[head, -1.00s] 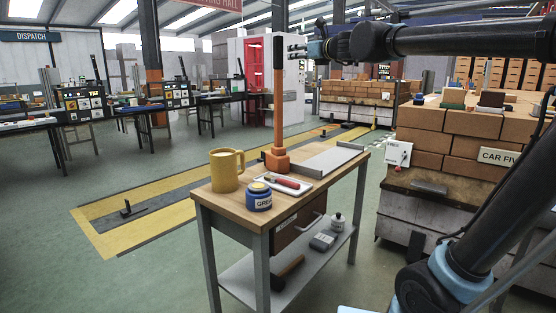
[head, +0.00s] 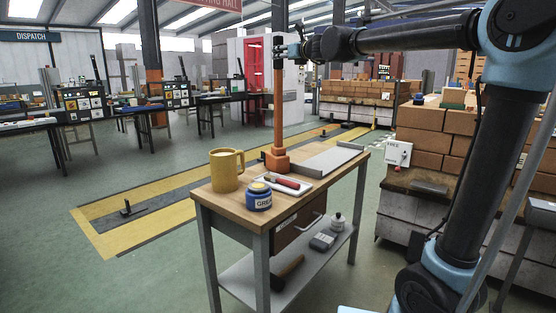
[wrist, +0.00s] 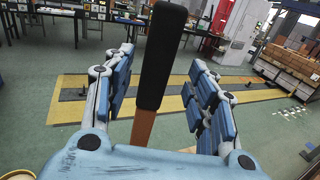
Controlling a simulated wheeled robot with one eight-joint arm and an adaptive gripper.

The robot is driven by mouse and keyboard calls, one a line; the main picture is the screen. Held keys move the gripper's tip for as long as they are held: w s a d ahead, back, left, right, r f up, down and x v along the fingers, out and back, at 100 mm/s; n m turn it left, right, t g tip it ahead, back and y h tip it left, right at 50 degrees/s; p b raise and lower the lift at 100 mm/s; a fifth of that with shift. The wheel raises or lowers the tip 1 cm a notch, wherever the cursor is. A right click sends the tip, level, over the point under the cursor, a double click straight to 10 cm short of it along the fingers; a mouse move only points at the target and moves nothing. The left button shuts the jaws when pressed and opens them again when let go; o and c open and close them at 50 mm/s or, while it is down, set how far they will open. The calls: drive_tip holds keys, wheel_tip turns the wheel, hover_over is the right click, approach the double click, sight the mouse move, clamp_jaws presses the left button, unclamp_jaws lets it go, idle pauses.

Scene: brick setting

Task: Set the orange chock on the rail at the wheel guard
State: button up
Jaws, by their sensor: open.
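The orange chock (head: 277,160) stands upright on the wooden-topped workbench (head: 225,203). Its long orange handle rises to a black grip (head: 277,52), which also shows in the wrist view (wrist: 162,55). My gripper (head: 287,51) is at the black grip from the right. In the wrist view my gripper (wrist: 161,65) is open, one finger on each side of the handle, with gaps visible on both sides. A dark strip with a yellow border (head: 92,233) runs along the floor, with small black upright pieces (head: 126,208). I cannot tell which part is the wheel guard.
A yellow mug (head: 226,171), a blue grease jar (head: 258,196), a white tray with a red-handled tool (head: 284,186) and a grey plate (head: 328,160) crowd the benchtop. Brick-loaded cars (head: 430,131) stand to the right. The green floor at left is open.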

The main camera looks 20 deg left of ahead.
drive_tip(key=shift+x, duration=3.05)
drive_tip(key=shift+s+a+f, duration=0.1)
drive_tip(key=shift+f, duration=0.05)
clamp_jaws()
